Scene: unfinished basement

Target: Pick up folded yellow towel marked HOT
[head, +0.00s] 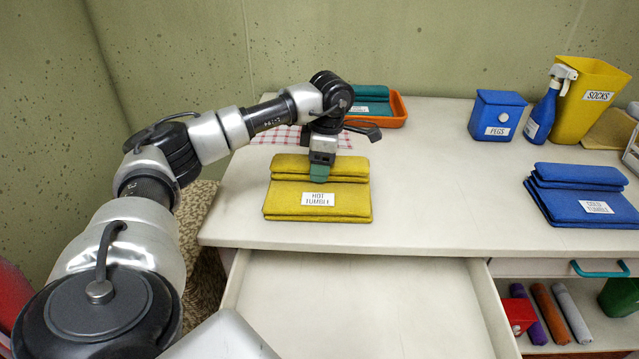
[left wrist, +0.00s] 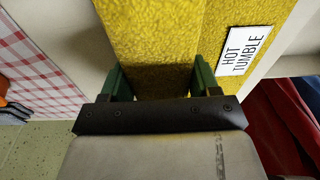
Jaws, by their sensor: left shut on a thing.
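The folded yellow towel (head: 285,205) lies on the pale worktop, with a white label reading HOT TUMBLE on its front. A raised folded roll runs along its back part. My left gripper (head: 320,172) reaches down from above onto this roll and is shut on it. In the left wrist view the towel (left wrist: 150,35) passes between the green fingers of the gripper (left wrist: 160,80), and the label shows to the right. The towel appears to rest on the worktop. My right gripper is not in view.
A red-checked cloth (head: 282,135) and an orange tray (head: 398,108) with teal towels lie behind. A blue labelled towel (head: 575,180), a blue PEGS box (head: 496,115), a blue spray bottle (head: 545,110) and a yellow SOCKS bin (head: 590,95) stand right. An empty open drawer (head: 365,300) juts out below.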

